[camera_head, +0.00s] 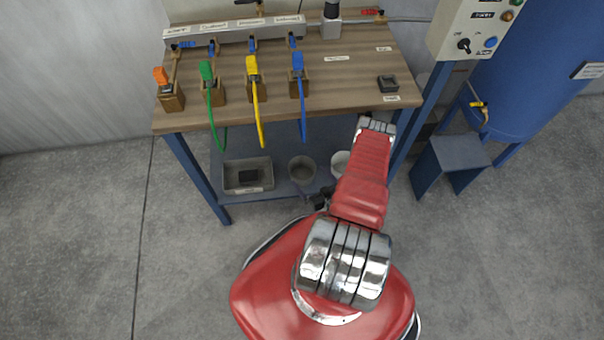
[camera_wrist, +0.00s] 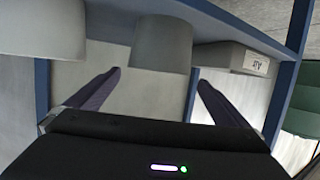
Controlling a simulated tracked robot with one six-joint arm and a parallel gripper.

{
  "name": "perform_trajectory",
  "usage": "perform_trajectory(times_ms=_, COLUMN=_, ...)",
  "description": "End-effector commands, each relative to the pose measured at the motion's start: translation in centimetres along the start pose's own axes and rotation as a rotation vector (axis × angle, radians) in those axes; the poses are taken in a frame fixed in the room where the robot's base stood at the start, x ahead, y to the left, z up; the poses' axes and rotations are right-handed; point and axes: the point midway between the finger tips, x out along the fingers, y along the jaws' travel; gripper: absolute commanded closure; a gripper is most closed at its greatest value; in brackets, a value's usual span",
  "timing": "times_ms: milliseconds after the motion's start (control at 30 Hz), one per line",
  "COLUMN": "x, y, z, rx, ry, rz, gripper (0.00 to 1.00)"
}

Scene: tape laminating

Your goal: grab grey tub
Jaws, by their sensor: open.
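A round grey tub (camera_head: 302,169) stands upright on the lower shelf (camera_head: 275,150) of the workbench. A lighter round tub (camera_head: 341,162) stands just right of it, partly hidden by my arm. In the wrist view, which looks upside down, the grey tub (camera_wrist: 162,43) is straight ahead and the lighter tub (camera_wrist: 42,30) is at the left. My gripper (camera_wrist: 160,78) is open and empty, its two dark fingers apart and pointing at the grey tub. The tub's rim lies just beyond the fingertips; whether they touch it is unclear.
A rectangular grey bin (camera_head: 233,178) with a dark item inside sits left of the tub; it also shows in the wrist view (camera_wrist: 225,57). Blue table legs (camera_head: 198,175) flank the shelf. Green, yellow and blue cables hang from the benchtop (camera_head: 330,75). Floor at left is clear.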

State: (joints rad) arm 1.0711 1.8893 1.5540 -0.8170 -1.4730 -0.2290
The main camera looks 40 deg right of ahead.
Motion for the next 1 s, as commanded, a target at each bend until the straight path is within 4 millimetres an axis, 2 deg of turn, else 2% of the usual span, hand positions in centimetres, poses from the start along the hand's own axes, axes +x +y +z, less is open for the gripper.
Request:
perform_trajectory(times_ms=100, x=1.6, y=-0.1, z=0.0, rx=-0.002, ry=0.000, rz=-0.003, gripper=0.00)
perform_trajectory(times_ms=233, x=2.7, y=0.0, z=0.0, rx=0.000, ry=0.001, rz=-0.001, gripper=0.00)
perform_trajectory(times_ms=733, x=3.6, y=-0.1, z=0.0, rx=-0.002, ry=0.000, rz=-0.003, gripper=0.00)
perform_trajectory(times_ms=1000, x=7.0, y=0.0, z=0.1, rx=-0.003, ry=0.001, rz=-0.005, gripper=0.00)
